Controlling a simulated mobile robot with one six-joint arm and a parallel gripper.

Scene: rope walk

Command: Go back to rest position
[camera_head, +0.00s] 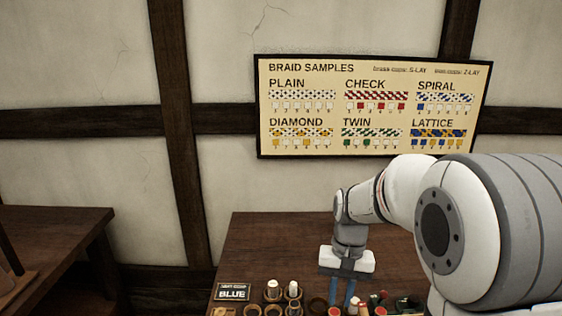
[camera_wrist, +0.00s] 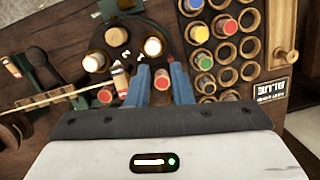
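My gripper (camera_head: 341,296) hangs over the table at the lower middle of the head view, its two blue fingers pointing down and apart. In the wrist view, the gripper (camera_wrist: 160,68) shows both fingers spread, with a red-topped bobbin (camera_wrist: 161,79) visible in the gap below. I see no contact between the fingers and that bobbin. A white-and-red bobbin (camera_wrist: 121,80) stands just left of the left finger.
A rack (camera_wrist: 224,75) of ring holders with coloured bobbins stands right in the wrist view, beside a "BLUE" sign (camera_head: 232,292). Pale bobbins (camera_head: 272,289) stand near the table's front. The braid samples board (camera_head: 375,107) hangs on the wall. The table's back (camera_head: 270,235) is clear.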

